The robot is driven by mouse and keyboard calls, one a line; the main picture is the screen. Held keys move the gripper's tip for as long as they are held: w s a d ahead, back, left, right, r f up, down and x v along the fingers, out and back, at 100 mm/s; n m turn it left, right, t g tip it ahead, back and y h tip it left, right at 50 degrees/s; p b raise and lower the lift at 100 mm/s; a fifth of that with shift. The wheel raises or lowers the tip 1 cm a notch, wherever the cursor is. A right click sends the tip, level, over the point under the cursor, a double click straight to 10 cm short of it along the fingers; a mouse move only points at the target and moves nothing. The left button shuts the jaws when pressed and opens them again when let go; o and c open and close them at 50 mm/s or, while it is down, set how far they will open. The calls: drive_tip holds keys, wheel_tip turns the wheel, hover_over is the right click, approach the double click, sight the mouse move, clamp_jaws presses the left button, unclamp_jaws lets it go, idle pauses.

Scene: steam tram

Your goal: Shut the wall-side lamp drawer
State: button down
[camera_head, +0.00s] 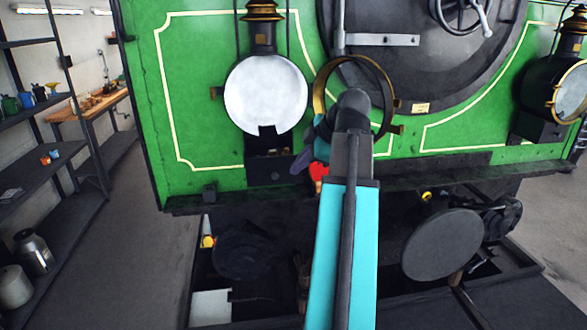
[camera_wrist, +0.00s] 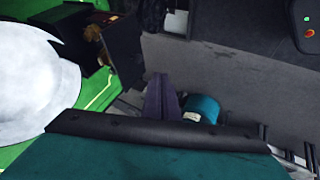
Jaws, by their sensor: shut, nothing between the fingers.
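The wall-side lamp is the left one on the green tram front, with a white reflector disc (camera_head: 266,95) and its brass-rimmed door (camera_head: 321,88) swung open to the right. Below the disc is the dark lamp drawer (camera_head: 265,175). It looks pulled out, with its inside partly showing above the front. In the wrist view the drawer (camera_wrist: 122,48) is a dark box beside the white disc (camera_wrist: 38,85). My gripper (camera_head: 298,164) is just right of the drawer, fingers together and empty. Its purple-grey fingers (camera_wrist: 162,97) appear apart from the drawer in the wrist view.
A second lamp (camera_head: 565,95) is at the far right. A dark ledge (camera_head: 420,178) runs below the green front, with a round buffer (camera_head: 442,245) under it. Shelves (camera_head: 40,95) stand along the left. The floor between shelves and tram is clear.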

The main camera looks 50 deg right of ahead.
sight(281, 174)
drive_tip(key=w+f+p, duration=0.1)
drive_tip(key=w+f, duration=0.1)
drive_tip(key=w, duration=0.1)
drive_tip(key=w+d+f+p, duration=0.1)
drive_tip(key=w+f+p, duration=0.1)
drive_tip(key=w+f, duration=0.1)
drive_tip(key=w+d+f+p, duration=0.1)
drive_tip(key=w+f+p, duration=0.1)
drive_tip(key=w, duration=0.1)
drive_tip(key=shift+d+f, duration=0.15)
drive_tip(key=shift+d, duration=0.05)
idle(0.6)
drive_tip(key=shift+d, duration=0.1)
drive_tip(key=shift+w, duration=0.15)
drive_tip(key=w+d+b, duration=0.2)
drive_tip(key=w+d, duration=0.1)
drive_tip(key=w, duration=0.1)
drive_tip(key=w+d+b, duration=0.2)
drive_tip(key=w+d, duration=0.1)
drive_tip(key=w+d+b, duration=0.2)
drive_tip(key=w+d, duration=0.1)
drive_tip(key=w, duration=0.1)
drive_tip(key=shift+w+d, duration=0.35)
drive_tip(key=shift+d, duration=0.05)
drive_tip(key=shift+b, duration=0.3)
idle(0.4)
